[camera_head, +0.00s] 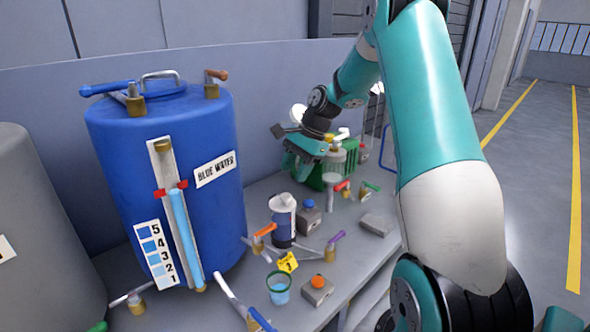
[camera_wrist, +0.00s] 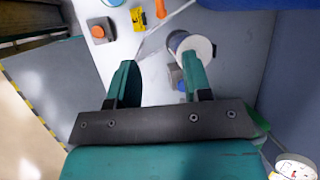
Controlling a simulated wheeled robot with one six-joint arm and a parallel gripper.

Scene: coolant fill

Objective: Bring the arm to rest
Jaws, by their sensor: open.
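My gripper (camera_head: 293,160) is above the far part of the bench, close to the green machine (camera_head: 340,165), with my arm stretched out from the right. In the wrist view my gripper (camera_wrist: 161,66) shows two teal fingers wide apart with nothing held between them. A white-topped dark canister (camera_wrist: 191,48) appears beyond the right finger, partly hidden by it. In the head view the same canister (camera_head: 283,222) stands upright on the bench, nearer the camera than the gripper. I cannot tell whether the gripper touches the green machine.
A large blue tank (camera_head: 215,215) labelled "BLUE WATER" stands at left beside a grey tank (camera_head: 40,240). The bench (camera_head: 355,255) carries a cup of blue liquid (camera_head: 279,292), an orange-button box (camera_head: 317,291), a blue-button box (camera_head: 309,216) and pipes with valves. Open floor lies right.

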